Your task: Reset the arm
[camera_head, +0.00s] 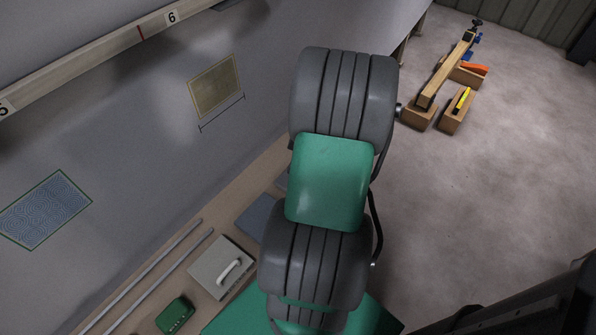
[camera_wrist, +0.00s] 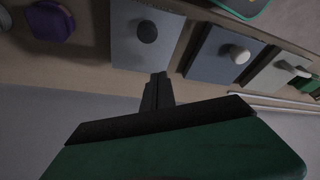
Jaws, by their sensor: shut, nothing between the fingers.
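My gripper (camera_wrist: 158,90) shows in the wrist view as two dark fingers side by side, shut with nothing between them. It is above a wooden shelf or bench that carries several flat panels. A grey panel with a dark round knob (camera_wrist: 147,32) is just beyond the fingertips. In the head view my grey and green arm fills the middle and hides part of the bench (camera_head: 262,188); the gripper itself is not visible there.
A pale panel with a white handle (camera_head: 222,266), a green box (camera_head: 175,315) and two thin rails (camera_head: 150,275) lie along the bench. Wooden blocks (camera_head: 445,80) stand on open floor at right.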

